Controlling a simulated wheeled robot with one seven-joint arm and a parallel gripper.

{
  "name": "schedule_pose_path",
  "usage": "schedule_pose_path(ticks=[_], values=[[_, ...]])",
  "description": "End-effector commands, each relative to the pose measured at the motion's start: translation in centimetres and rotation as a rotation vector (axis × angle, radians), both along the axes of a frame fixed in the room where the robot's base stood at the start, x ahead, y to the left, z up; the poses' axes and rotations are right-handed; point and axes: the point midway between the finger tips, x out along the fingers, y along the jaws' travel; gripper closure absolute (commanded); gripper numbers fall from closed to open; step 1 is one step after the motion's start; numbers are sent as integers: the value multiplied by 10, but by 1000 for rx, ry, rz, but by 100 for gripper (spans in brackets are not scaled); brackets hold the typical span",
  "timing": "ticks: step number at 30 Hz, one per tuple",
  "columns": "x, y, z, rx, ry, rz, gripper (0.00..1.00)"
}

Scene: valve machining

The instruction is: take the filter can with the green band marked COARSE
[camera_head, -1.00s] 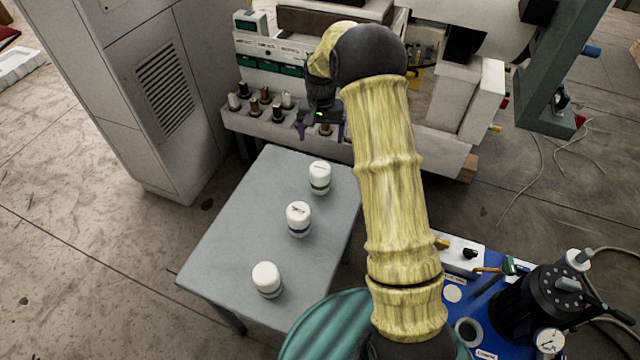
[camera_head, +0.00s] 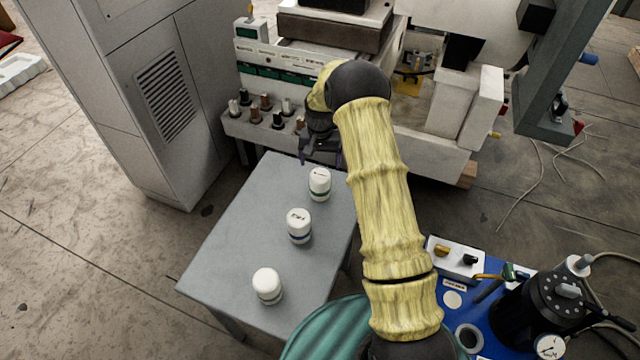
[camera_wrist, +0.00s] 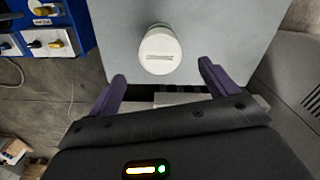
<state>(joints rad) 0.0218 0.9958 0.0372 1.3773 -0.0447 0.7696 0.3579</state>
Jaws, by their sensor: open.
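Three white filter cans stand upright on the grey table (camera_head: 222,262). The far can (camera_head: 319,184) has a green band near its base. The middle can (camera_head: 299,226) has a blue band. The near can (camera_head: 267,286) has a band whose colour is hard to tell. My gripper (camera_head: 320,158) is open and empty, just beyond and above the far can. In the wrist view one white can (camera_wrist: 160,50) shows from above, ahead of and between my open fingers (camera_wrist: 163,78); its band is hidden there and its top label is too small to read.
A machine with a shelf of several small tool holders (camera_head: 266,112) stands behind the table. A grey cabinet (camera_head: 150,100) is at left. A blue panel (camera_head: 478,318) with a black device (camera_head: 540,300) is at right. The table's left side is clear.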

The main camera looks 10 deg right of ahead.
Motion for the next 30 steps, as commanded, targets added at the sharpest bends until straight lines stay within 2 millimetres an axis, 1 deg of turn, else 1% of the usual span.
schedule_pose_path(ticks=[1,3,7,11,19,22,26,30], values=[[-1,0,-9,0,4,0,15],[-1,0,-22,0,4,0,15],[0,0,-40,0,2,1,15],[0,0,-48,0,-1,1,15],[0,0,-49,0,-1,0,15],[0,0,-52,0,1,0,15],[-1,0,-66,0,3,0,15],[-1,0,-86,1,4,-1,15]])
